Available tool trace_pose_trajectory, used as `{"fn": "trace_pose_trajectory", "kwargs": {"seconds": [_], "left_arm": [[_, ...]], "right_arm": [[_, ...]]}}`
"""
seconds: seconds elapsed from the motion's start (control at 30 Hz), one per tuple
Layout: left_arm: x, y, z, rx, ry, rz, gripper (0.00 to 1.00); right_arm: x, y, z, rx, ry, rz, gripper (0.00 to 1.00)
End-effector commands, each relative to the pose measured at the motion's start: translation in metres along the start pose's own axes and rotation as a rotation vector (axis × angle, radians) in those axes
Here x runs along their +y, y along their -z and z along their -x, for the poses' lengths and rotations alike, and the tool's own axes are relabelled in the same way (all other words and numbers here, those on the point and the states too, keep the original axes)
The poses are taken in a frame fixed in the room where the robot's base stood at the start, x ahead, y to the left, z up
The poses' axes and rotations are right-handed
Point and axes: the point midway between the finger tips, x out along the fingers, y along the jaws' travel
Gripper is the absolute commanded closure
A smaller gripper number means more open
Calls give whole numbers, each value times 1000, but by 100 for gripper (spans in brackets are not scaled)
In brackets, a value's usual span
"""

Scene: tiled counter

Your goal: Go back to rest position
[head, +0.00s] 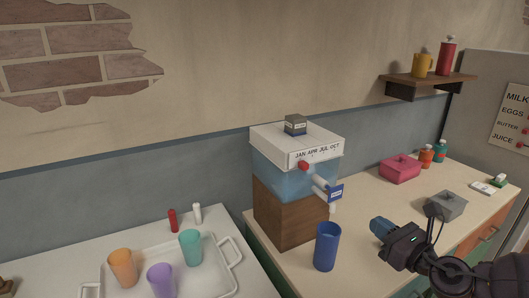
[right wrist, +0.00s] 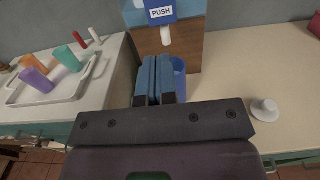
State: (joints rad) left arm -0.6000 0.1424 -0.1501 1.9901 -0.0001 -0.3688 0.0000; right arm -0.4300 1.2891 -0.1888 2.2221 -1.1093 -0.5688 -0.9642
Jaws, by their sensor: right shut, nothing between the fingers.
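My right gripper (head: 382,229) is at the lower right of the head view, above the counter and to the right of the blue cup. Its blue fingers are together with nothing between them, as the right wrist view shows (right wrist: 155,80). The blue cup (head: 326,247) stands upright below the dispenser's spout, and is partly hidden behind the fingers in the right wrist view (right wrist: 180,78). The water dispenser (head: 285,212) stands on a wooden base with a blue PUSH tab (head: 335,192). My left gripper is not in view.
A white tray (head: 223,277) with orange, purple and teal cups is at the left. Red and white shakers stand behind it. A pink box (head: 400,168), grey box (head: 447,205) and small bottles are on the right counter (head: 375,190). A shelf (head: 430,80) is above.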

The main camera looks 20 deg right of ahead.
Motion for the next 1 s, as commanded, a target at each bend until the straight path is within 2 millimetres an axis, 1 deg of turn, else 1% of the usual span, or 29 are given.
{"fn": "trace_pose_trajectory", "kwargs": {"seconds": [0.13, 0.23, 0.37, 0.47, 0.57, 0.77, 0.87, 1.0], "left_arm": [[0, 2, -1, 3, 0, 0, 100], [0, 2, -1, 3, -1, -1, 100], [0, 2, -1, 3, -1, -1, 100], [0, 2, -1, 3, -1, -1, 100], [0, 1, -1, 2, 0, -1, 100], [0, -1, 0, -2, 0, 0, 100], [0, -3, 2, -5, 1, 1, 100], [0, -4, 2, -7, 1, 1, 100]], "right_arm": [[0, 0, 0, 0, 0, -15, 100], [1, 1, 0, 5, -4, -75, 100], [-3, 9, 0, 48, 11, -258, 100], [-9, 21, 0, 95, 46, -442, 100], [-14, 37, 2, 129, 98, -650, 100], [-15, 81, 13, 171, 229, -1105, 100], [-11, 107, 21, 178, 302, -1344, 100], [3, 146, 34, 170, 412, -1700, 100]]}}
